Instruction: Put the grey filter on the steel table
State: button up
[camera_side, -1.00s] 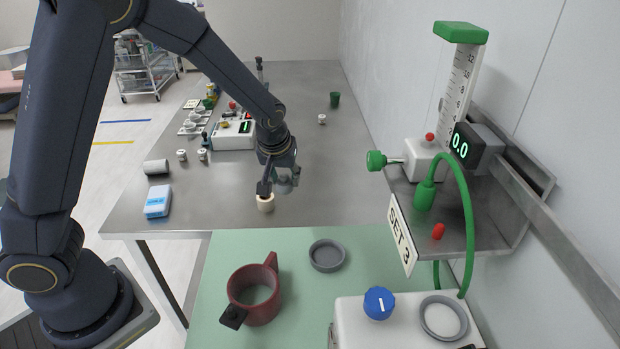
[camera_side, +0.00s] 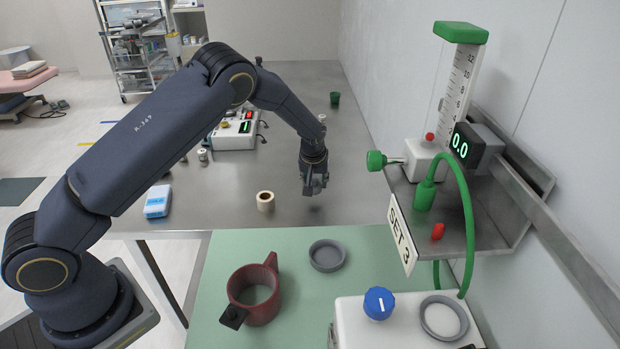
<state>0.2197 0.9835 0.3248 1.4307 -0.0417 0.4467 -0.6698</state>
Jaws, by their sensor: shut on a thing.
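My gripper (camera_side: 314,187) is low over the steel table (camera_side: 230,217), to the right of the cream roll. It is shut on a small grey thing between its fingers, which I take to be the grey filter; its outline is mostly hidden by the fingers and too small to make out. A faint shadow lies on the steel just below the gripper, so it seems a little above the surface. The steel around it is bare.
A cream roll (camera_side: 265,201) and a blue box (camera_side: 158,201) are on the steel table. A grey dish (camera_side: 326,256) and a dark red mug-like holder (camera_side: 254,293) stand on the green surface (camera_side: 300,327). A wall shelf (camera_side: 470,220) juts out at right.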

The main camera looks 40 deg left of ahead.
aim_at(315, 189)
jog(key=shift+w+f, duration=0.1)
jog(key=shift+f, duration=1.45)
jog(key=o, duration=0.9)
jog(key=shift+f, duration=0.15)
jog(key=shift+o, duration=0.2)
